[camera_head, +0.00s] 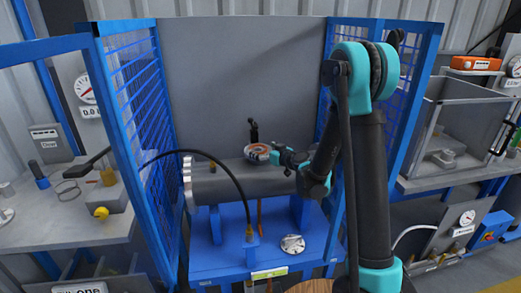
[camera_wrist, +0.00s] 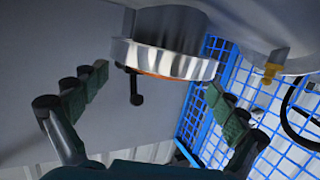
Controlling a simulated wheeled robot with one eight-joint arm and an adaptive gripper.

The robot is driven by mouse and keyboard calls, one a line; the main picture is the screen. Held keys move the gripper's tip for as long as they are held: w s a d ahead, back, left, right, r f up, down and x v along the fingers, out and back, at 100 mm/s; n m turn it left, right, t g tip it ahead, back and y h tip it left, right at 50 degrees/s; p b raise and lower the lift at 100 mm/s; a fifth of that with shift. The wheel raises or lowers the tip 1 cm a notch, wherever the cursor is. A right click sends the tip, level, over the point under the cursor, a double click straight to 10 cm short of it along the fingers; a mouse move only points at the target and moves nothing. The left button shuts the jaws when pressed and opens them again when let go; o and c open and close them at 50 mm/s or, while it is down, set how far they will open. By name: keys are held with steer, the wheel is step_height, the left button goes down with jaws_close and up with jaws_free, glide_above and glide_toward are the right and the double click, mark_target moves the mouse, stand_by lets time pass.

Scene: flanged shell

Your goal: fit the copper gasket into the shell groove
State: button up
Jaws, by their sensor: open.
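The shell (camera_head: 225,183) is a grey horizontal cylinder lying on a blue stand, with a short flanged nozzle (camera_head: 257,153) on top. In the wrist view the nozzle's shiny flange (camera_wrist: 165,58) shows upside down. A thin copper-coloured edge, which looks like the copper gasket (camera_wrist: 150,73), runs along the flange's face. I cannot tell whether it sits inside the groove, which is hidden. My gripper (camera_wrist: 157,84) is open, with its two dark green-padded fingers apart on either side of the view and the flange beyond them. In the head view my gripper (camera_head: 275,155) is right beside the nozzle.
Blue mesh panels (camera_head: 135,90) stand on both sides and a grey panel behind. A black handle (camera_head: 254,131) stands behind the nozzle, and a black hose (camera_head: 225,170) arches in front of the shell. Side benches hold loose parts, including a thin ring (camera_head: 68,188) on the left.

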steer(key=v, duration=1)
steer(key=shift+s+d, duration=0.2)
